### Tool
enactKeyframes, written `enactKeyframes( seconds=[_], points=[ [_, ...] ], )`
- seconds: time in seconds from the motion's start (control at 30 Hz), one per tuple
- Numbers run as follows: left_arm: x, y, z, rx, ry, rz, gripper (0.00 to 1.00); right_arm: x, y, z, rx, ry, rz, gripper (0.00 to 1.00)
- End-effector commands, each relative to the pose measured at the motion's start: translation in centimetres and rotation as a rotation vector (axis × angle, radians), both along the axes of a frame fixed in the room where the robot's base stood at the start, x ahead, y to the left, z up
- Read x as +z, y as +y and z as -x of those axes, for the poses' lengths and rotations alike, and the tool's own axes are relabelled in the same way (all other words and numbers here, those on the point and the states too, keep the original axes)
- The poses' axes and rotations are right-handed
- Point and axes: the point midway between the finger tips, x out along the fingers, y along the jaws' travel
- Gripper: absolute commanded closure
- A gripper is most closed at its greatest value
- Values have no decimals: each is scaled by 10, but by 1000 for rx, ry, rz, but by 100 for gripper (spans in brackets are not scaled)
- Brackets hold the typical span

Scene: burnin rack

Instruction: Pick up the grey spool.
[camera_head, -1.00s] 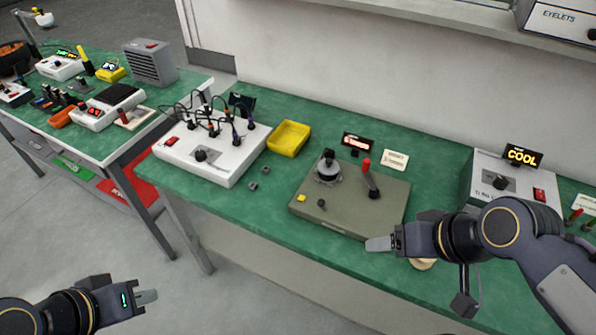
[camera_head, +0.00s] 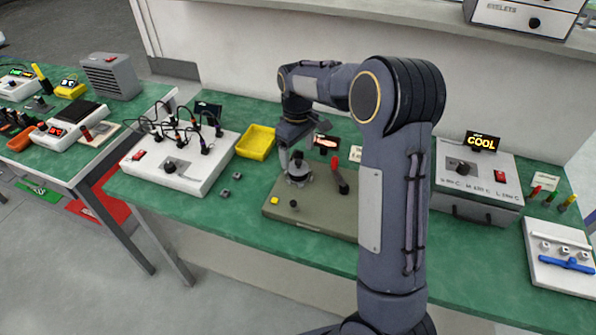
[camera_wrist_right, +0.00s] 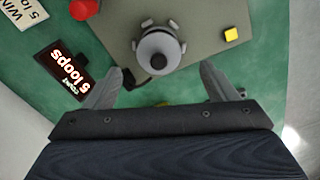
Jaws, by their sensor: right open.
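The grey spool (camera_head: 298,174) appears to be the round grey piece on the olive winder box (camera_head: 318,216). In the right wrist view the spool (camera_wrist_right: 160,50) is seen from above, with a darker centre and short pale prongs around it. My right gripper (camera_head: 290,156) is over the spool in the head view, and my arm hides part of the box. In the right wrist view the open fingers (camera_wrist_right: 162,80) stand apart, with the spool just beyond their tips, roughly centred between them. Nothing is held. My left gripper is out of view.
A crank with a red knob (camera_head: 336,161) stands beside the spool. A "5 loops" display (camera_wrist_right: 66,80) is behind the box. A yellow tray (camera_head: 256,142) and a white box with cables (camera_head: 190,182) are at the left. A "COOL" unit (camera_head: 480,185) is at the right.

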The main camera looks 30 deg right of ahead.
Motion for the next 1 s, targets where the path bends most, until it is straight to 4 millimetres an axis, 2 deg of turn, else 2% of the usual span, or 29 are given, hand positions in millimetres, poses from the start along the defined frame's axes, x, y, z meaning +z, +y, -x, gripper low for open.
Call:
enactKeyframes(
  seconds=[0.4, 0.67, 0.77, 1.0],
  points=[
    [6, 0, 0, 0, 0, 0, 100, -54, -1, 1, -1, 1, -2, 21],
    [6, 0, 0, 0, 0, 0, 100, -58, -1, 0, -2, -3, -2, 21],
    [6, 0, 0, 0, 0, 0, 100, -58, -1, 0, -2, -3, -2, 32],
    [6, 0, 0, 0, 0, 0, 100, -57, -1, 0, -2, -3, -2, 63]
  ],
)
